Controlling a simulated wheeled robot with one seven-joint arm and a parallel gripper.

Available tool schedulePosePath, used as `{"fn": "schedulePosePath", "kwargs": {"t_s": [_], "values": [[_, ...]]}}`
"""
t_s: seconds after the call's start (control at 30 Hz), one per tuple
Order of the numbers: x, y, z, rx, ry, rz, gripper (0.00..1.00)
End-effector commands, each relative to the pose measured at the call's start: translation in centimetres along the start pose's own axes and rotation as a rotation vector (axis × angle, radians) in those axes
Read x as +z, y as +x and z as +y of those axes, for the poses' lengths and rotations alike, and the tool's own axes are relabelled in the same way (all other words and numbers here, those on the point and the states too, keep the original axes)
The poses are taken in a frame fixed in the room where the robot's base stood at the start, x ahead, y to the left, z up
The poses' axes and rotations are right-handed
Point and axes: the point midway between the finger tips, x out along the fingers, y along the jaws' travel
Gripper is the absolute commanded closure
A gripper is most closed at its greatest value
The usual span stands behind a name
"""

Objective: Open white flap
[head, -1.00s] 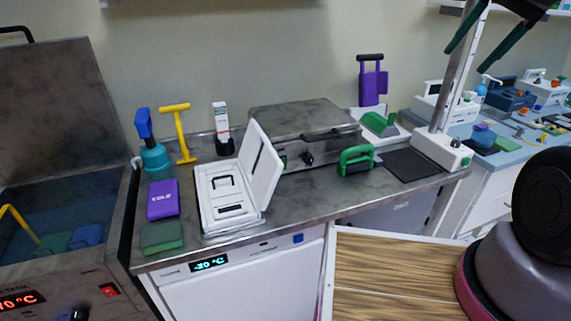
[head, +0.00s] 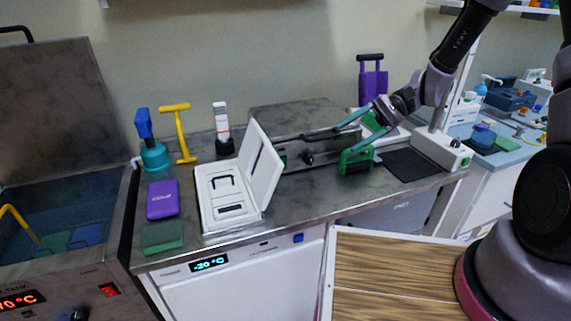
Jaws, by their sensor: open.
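A white case (head: 208,213) lies on the grey counter, with a dark handle-like shape and a small slot in its top. Its white flap (head: 262,168) stands up along the case's right side, tilted to the right, clear of the case top. My gripper (head: 345,141), with teal fingers, is open and empty. It is right of the flap and apart from it, in front of the grey press-like appliance (head: 305,117) and close to the green handled object (head: 355,160). I cannot tell whether it touches either.
A purple box (head: 162,200) and a green block (head: 162,237) lie left of the case. A teal-and-blue plunger-like tool (head: 154,157), a yellow T-handle (head: 180,130) and a white bottle (head: 221,120) stand behind. A dark pad (head: 410,165) lies right.

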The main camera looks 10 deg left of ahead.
Motion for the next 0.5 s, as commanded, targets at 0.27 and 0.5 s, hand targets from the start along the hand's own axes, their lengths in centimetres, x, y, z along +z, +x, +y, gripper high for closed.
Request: {"fn": "schedulePosePath", "kwargs": {"t_s": [0.27,0.5], "values": [[-4.8,6.3,0.4,-0.236,0.143,-0.239,0.30],[-6.4,8.5,0.5,-0.339,0.198,-0.310,0.30]]}}
